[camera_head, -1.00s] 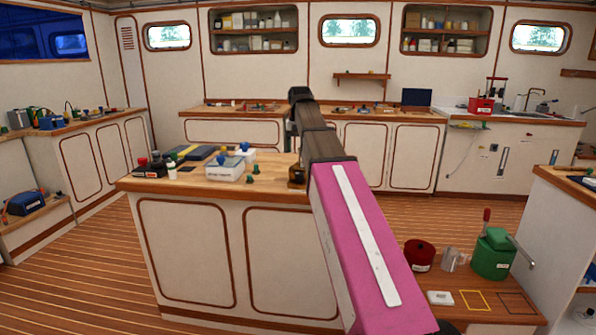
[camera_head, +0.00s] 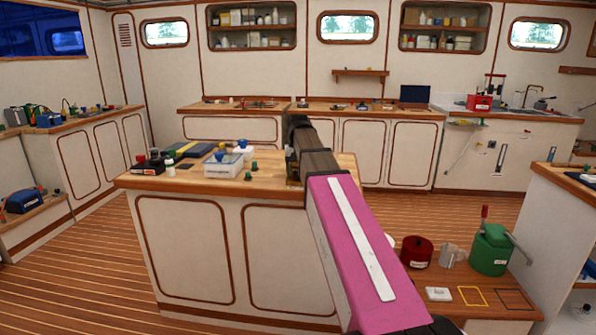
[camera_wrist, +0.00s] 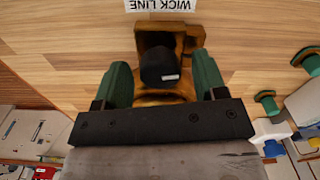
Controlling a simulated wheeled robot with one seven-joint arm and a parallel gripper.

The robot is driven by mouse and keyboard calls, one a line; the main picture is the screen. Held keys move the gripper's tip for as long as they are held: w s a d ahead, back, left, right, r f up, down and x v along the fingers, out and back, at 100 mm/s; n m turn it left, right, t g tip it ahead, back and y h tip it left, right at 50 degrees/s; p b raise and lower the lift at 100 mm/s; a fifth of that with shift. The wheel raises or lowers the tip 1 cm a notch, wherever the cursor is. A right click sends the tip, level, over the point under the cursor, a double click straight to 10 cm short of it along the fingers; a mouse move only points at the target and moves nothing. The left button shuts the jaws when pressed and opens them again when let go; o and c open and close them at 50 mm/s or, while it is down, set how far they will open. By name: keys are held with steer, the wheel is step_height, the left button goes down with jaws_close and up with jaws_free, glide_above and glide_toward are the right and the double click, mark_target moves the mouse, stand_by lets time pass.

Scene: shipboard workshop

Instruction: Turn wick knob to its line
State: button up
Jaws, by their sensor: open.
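The wick knob (camera_wrist: 160,66) is a black round knob with a small white mark on its near side. It sits in a brass-coloured bracket (camera_wrist: 154,26) on the wooden top. A white label reading WICK LINE (camera_wrist: 160,5) appears upside down just beyond it. My gripper (camera_wrist: 161,74) has green fingers spread to either side of the knob, with a visible gap on each side. In the head view the bracket (camera_head: 292,173) stands at the island counter's right part, partly behind my arm.
The island counter (camera_head: 270,189) also carries a white box (camera_head: 223,166), small green pieces and dark bottles to the left. In the wrist view a green knob (camera_wrist: 267,100) and blue-and-white parts lie to the right. A green can (camera_head: 490,250) and red tin (camera_head: 416,251) stand on a low bench.

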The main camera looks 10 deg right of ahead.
mark_target(298, 170)
steer(key=shift+c, duration=0.3)
steer(key=c, duration=0.9)
steer(key=shift+o, duration=0.2)
steer(key=shift+m, duration=1.6)
steer(key=o, duration=0.9)
steer(key=shift+r, duration=0.1)
step_height(298, 170, up, 11)
steer(key=shift+f, duration=0.15)
